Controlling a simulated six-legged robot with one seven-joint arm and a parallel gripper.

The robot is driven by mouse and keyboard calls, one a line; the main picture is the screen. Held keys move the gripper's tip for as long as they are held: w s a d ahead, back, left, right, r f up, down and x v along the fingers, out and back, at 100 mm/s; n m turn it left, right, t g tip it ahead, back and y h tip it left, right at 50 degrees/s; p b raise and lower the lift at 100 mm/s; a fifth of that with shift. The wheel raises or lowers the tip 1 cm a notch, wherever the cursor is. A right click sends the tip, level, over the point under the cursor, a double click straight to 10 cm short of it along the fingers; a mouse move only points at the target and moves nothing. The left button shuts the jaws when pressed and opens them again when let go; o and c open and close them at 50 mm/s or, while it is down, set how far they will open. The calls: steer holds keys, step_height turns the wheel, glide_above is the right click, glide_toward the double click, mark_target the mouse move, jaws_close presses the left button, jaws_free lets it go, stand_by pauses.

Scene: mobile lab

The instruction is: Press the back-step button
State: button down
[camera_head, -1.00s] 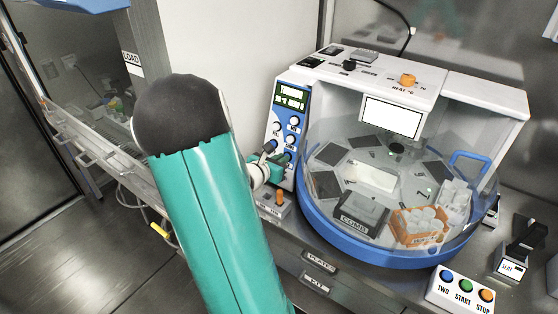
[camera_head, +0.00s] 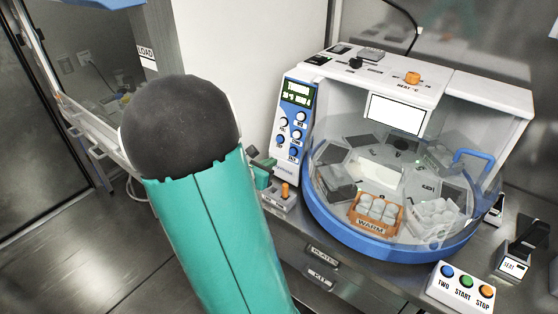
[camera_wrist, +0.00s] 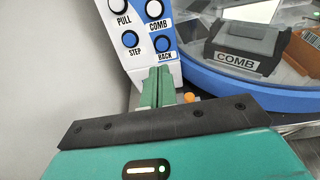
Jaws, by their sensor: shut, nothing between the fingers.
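The back-step button is the blue round button (camera_wrist: 164,44) marked BACK at the lower right of the button group in the wrist view. The blue STEP button (camera_wrist: 130,38) sits to its left, with white PULL (camera_wrist: 117,5) and COMB (camera_wrist: 154,8) buttons above. These belong to the control panel (camera_head: 293,124) on the machine's left front in the head view. My gripper (camera_wrist: 166,72) is shut and empty, its teal fingertips just below the BACK button in the wrist view. In the head view my gripper (camera_head: 263,168) is left of the panel's lower part, partly behind my arm.
A clear-walled round carousel with a blue rim (camera_head: 345,236) fills the machine. It holds an orange WARM rack (camera_head: 370,228) and a dark COMB box (camera_wrist: 243,47). A small box with an orange knob (camera_head: 285,193) stands below the panel. A TWO/START/STOP box (camera_head: 461,287) is at front right.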

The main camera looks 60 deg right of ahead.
steer(key=shift+v, duration=2.05)
steer(key=shift+w, duration=0.1)
steer(key=a+r+m+t+y, duration=0.2)
steer(key=a+m+y, duration=0.3)
steer(key=a, duration=0.8)
steer(key=a+r+m+t+y, duration=0.3)
steer(key=a+r+m+y, duration=0.1)
steer(key=a, duration=0.9)
steer(key=a+r+m+t+y, duration=0.2)
steer(key=a+r+m+y, duration=0.2)
steer(key=a, duration=0.9)
steer(key=m+y, duration=0.1)
steer(key=m, duration=0.2)
steer(key=shift+a+r+t+y, duration=0.3)
steer(key=shift+r, duration=0.1)
steer(key=shift+d, duration=0.15)
